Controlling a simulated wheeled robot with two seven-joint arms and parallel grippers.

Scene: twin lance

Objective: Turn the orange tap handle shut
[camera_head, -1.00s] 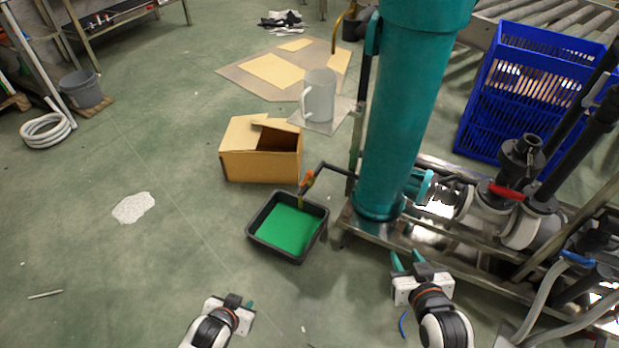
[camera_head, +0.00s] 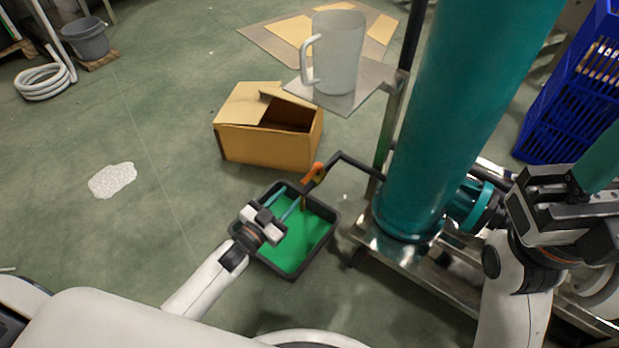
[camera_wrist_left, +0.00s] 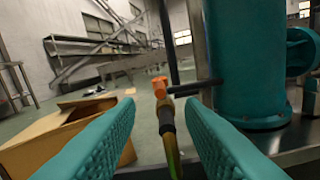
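The orange tap handle (camera_head: 313,174) sits on a thin black pipe (camera_head: 352,163) that comes from the big teal column (camera_head: 455,110). A yellowish stream or spout end hangs below it over a black tray (camera_head: 329,240) of green liquid (camera_head: 290,245). My left gripper (camera_head: 284,206) is open and empty, over the tray and a little short of the tap. In the left wrist view the handle (camera_wrist_left: 160,87) shows ahead, between the two teal fingers (camera_wrist_left: 155,140). My right gripper (camera_head: 598,160) is at the right edge, partly cut off; its opening is unclear.
An open cardboard box (camera_head: 262,145) stands behind the tray. A translucent jug (camera_head: 338,55) stands on a small plate (camera_head: 365,92) near the column. A metal frame (camera_head: 425,265) lies under the column. The floor to the left is mostly clear.

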